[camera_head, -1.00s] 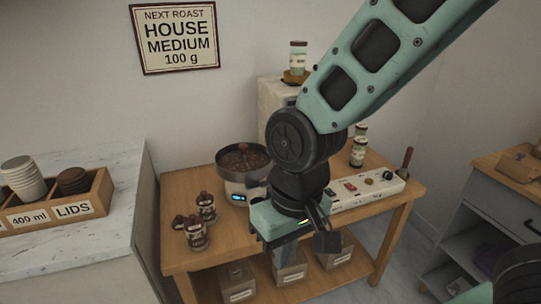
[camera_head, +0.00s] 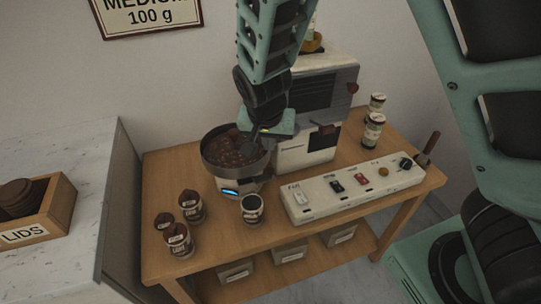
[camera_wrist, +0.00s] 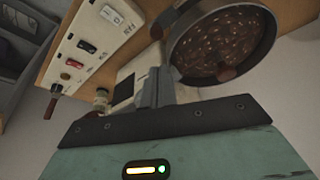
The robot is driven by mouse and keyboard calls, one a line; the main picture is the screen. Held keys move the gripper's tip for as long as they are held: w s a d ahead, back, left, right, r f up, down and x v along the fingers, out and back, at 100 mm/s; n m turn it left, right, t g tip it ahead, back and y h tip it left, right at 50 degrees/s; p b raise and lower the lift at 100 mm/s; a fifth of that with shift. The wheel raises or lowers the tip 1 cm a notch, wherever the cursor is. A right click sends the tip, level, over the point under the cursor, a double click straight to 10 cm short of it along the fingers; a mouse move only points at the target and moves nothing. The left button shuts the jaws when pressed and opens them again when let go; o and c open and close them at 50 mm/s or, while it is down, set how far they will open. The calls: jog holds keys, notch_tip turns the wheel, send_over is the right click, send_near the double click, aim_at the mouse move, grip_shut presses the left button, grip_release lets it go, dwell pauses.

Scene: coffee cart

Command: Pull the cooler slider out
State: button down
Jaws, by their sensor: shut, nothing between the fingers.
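The cooler is a round dark pan of brown beans (camera_head: 236,160) on a white base with a lit blue display, on the wooden table. The pan also fills the upper right of the wrist view (camera_wrist: 222,48). My gripper (camera_head: 257,150) is shut and empty at the pan's right side, in front of the roaster. Its fingers (camera_wrist: 155,86) point beside the pan in the wrist view. Contact is unclear.
The white roaster (camera_head: 305,155) stands right of the pan. A switch panel (camera_head: 350,188) lies in front of it. A cup (camera_head: 252,208) stands before the cooler, and brown-topped jars (camera_head: 178,240) stand front left. Bare table lies between jars and cup.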

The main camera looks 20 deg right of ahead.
jog(key=x, duration=1)
jog(key=shift+s+b, duration=0.1)
jog(key=shift+b, duration=0.2)
jog(key=shift+s, duration=0.1)
